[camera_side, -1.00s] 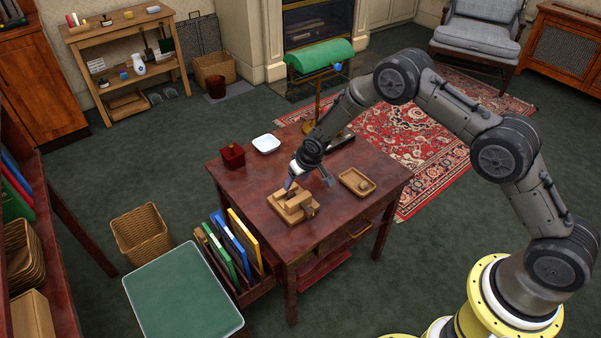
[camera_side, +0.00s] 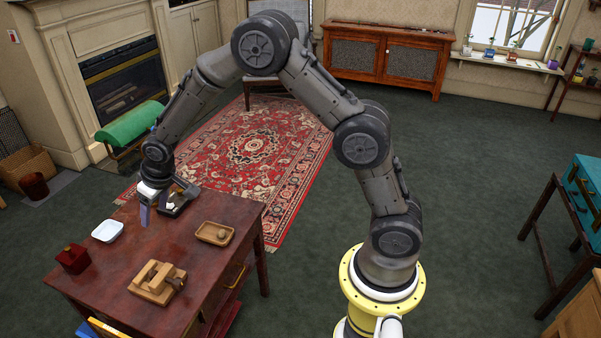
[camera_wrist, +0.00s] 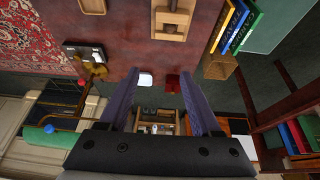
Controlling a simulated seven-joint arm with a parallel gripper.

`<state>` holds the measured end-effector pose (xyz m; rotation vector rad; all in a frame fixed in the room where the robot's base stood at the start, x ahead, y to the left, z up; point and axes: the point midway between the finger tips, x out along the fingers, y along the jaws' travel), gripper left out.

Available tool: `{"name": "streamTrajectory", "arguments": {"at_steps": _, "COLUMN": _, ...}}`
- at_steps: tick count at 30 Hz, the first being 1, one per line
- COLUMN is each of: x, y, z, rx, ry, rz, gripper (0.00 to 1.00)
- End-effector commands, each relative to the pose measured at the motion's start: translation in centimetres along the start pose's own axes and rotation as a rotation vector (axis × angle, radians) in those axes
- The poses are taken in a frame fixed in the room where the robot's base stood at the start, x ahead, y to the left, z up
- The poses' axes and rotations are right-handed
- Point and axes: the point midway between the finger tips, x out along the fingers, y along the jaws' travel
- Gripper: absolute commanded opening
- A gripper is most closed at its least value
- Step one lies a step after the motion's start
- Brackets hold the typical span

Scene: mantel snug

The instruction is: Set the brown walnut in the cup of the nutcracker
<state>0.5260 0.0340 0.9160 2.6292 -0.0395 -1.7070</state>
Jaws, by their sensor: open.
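The wooden nutcracker (camera_side: 143,292) sits on the dark red table near its front left in the side view. Its edge also shows at the top of the wrist view (camera_wrist: 170,36). A small brown lump, which looks like the walnut (camera_side: 222,235), lies in the shallow wooden tray (camera_side: 203,238) to the right of the nutcracker. I cannot make out what is in the nutcracker's cup. My gripper (camera_side: 166,208) is open above the back of the table, apart from the nutcracker and tray.
A white dish (camera_side: 107,231) and a dark red box (camera_side: 73,261) stand on the table's left side. A brass lamp with a green shade (camera_side: 132,123) stands behind. The table (camera_side: 205,285) is clear between nutcracker and tray.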

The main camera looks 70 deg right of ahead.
Motion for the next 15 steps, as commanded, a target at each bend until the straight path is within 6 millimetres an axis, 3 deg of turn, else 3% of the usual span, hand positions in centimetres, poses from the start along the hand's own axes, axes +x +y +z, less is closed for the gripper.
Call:
{"name": "streamTrajectory", "arguments": {"at_steps": 1, "x": -3.4, "y": 0.6, "z": 0.2, "rx": 0.005, "ry": 0.013, "rz": 0.003, "gripper": 0.65}}
{"name": "streamTrajectory", "arguments": {"at_steps": 6, "x": -12.5, "y": 2.1, "z": 2.8, "rx": 0.010, "ry": 0.026, "rz": 0.010, "gripper": 0.65}}
{"name": "streamTrajectory", "arguments": {"at_steps": 11, "x": -19.7, "y": 3.3, "z": 7.1, "rx": 0.012, "ry": 0.038, "rz": 0.010, "gripper": 0.65}}
{"name": "streamTrajectory", "arguments": {"at_steps": 15, "x": -24.7, "y": 4.0, "z": 12.0, "rx": 0.011, "ry": 0.049, "rz": 0.004, "gripper": 0.65}}
